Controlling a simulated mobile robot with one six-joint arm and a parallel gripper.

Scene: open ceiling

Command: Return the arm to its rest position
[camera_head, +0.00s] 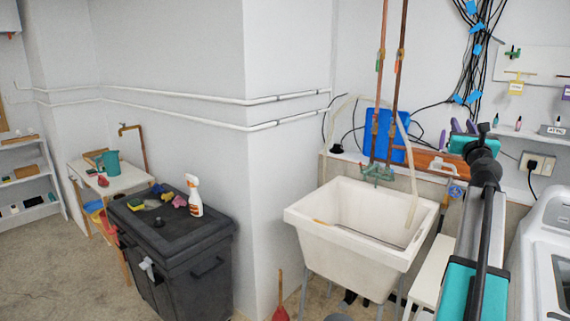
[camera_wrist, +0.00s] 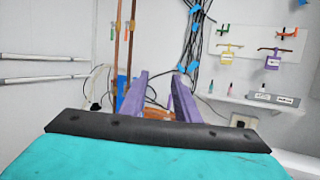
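My arm (camera_head: 486,220) rises along the right side of the head view, in front of the wall between the sink and the white machine. My gripper (camera_head: 463,126) is at its far end, partly hidden by the wrist, with small purple finger parts showing. In the wrist view my gripper (camera_wrist: 160,76) has two purple fingers standing apart, with wall and cables seen between them. It is open and nothing is between the fingers. The fingers appear clear of the pipes and cables, though the exact distance to the wall cannot be told.
A white sink (camera_head: 345,243) stands left of my arm, with copper pipes (camera_head: 400,70) above it. A white machine (camera_head: 545,250) is close on the right. A wall shelf (camera_wrist: 262,104) holds small bottles. A black bin (camera_head: 180,255) stands farther left; bare floor lies beyond.

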